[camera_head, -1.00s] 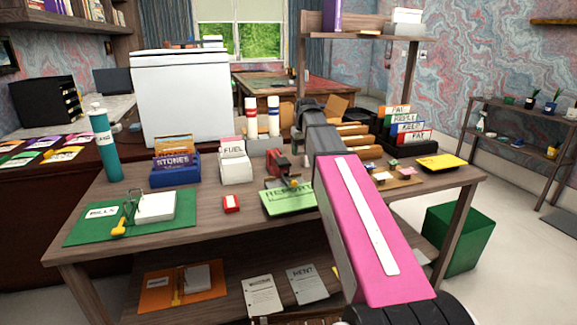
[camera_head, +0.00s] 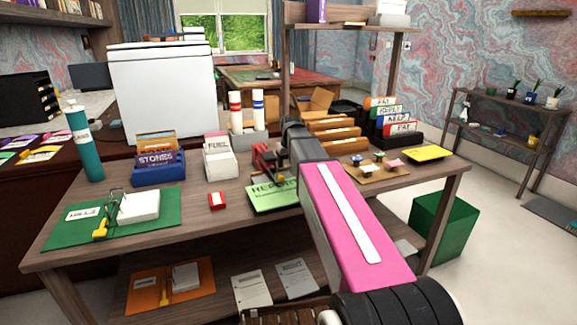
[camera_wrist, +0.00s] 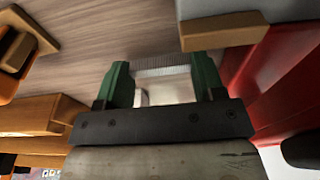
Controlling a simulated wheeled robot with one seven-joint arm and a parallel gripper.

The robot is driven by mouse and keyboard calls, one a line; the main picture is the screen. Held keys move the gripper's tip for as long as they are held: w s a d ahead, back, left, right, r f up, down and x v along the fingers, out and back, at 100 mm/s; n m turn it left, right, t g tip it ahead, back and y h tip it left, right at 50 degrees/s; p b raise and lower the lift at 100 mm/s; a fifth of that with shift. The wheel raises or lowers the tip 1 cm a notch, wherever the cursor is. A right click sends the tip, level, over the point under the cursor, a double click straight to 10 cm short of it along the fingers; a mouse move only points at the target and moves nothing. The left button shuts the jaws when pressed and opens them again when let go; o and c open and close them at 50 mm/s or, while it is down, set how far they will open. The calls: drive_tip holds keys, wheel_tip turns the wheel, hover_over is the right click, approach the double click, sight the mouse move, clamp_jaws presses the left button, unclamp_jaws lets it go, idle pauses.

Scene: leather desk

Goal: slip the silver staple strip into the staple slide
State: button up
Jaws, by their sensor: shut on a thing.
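In the wrist view my gripper (camera_wrist: 158,82) has two green fingers closed on the ends of the silver staple strip (camera_wrist: 162,71), a ridged band held crosswise between them. A red stapler (camera_wrist: 285,75) fills the right side of that view, close beside the right finger. A grey metal part with a tan lower face (camera_wrist: 225,32) lies just ahead and right; I cannot tell if it is the staple slide. In the head view the red stapler (camera_head: 262,160) stands on the desk behind the green report, and my pink arm hides my gripper and the strip.
The green report (camera_head: 272,197) lies before the stapler. A small red box (camera_head: 217,201) and white file holder (camera_head: 220,160) stand left. Wooden file racks (camera_head: 335,140) stand right, with a tan board of small items (camera_head: 375,173). Bare desk (camera_head: 200,235) shows along the front.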

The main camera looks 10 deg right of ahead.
drive_tip(key=shift+f, duration=0.3)
drive_tip(key=shift+f, duration=0.15)
drive_tip(key=o, duration=0.9)
